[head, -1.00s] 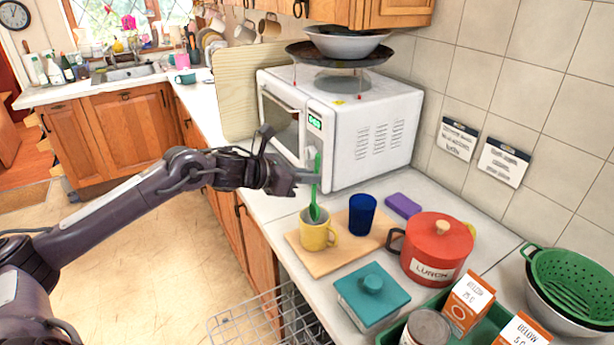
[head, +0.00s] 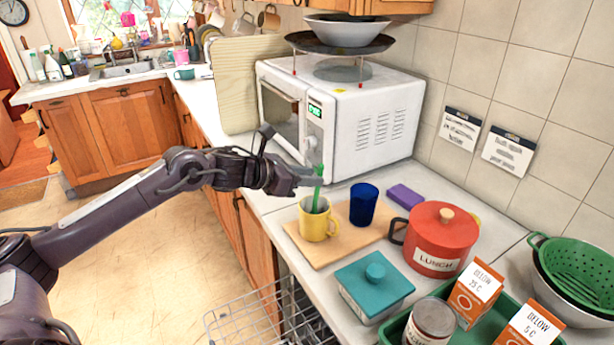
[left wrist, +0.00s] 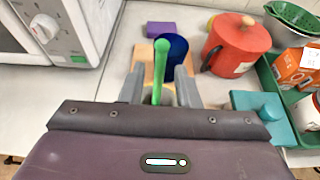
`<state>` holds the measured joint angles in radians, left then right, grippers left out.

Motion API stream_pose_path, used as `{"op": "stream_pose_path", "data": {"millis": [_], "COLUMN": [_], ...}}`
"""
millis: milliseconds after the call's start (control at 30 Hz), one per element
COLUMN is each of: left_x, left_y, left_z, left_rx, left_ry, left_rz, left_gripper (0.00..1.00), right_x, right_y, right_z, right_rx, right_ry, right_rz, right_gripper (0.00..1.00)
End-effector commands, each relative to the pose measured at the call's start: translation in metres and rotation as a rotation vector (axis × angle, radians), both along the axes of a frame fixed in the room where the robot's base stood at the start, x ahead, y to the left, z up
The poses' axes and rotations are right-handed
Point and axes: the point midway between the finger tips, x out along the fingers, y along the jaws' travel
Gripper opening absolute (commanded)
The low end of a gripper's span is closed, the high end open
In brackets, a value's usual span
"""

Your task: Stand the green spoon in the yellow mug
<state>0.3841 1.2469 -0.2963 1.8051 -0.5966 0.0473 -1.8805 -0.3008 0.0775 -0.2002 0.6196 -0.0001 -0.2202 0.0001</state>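The yellow mug (head: 316,229) stands upright on a wooden board, its handle to the right. The green spoon (head: 316,198) is in the mug, lower end hidden inside, handle sticking up nearly upright. My left gripper (head: 308,179) is above the mug, with its fingers around the upper handle. In the left wrist view the spoon (left wrist: 160,75) rises between the two spread fingers (left wrist: 160,88), which look apart from it. The mug is mostly hidden there. My right gripper is not in view.
A blue cup (head: 363,206) stands on the board (head: 325,257) just right of the mug. The red pot (head: 437,240), teal box (head: 373,290) and purple sponge (head: 404,196) are nearby. The white microwave (head: 365,130) is close behind the gripper. A wire rack (head: 250,325) lies in front.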

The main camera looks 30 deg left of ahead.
Motion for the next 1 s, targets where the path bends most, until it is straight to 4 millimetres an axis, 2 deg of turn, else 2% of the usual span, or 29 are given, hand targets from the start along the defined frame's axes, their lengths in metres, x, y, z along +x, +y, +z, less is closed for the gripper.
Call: {"op": "stream_pose_path", "data": {"millis": [367, 633, 1000], "left_x": [-0.001, -0.016, -0.033], "left_y": [0.002, 0.013, 0.018], "left_z": [-0.001, 0.003, 0.015], "left_rx": [0.001, 0.006, 0.012], "left_ry": [0.000, 0.001, -0.007], "left_rz": [0.002, 0.004, -0.008], "left_gripper": [0.35, 0.35, 0.35], "right_x": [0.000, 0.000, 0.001], "right_y": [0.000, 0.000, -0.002], "right_z": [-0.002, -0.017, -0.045], "right_rx": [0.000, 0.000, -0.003], "right_ry": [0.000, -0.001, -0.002], "right_rz": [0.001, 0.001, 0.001], "right_gripper": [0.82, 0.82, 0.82]}}
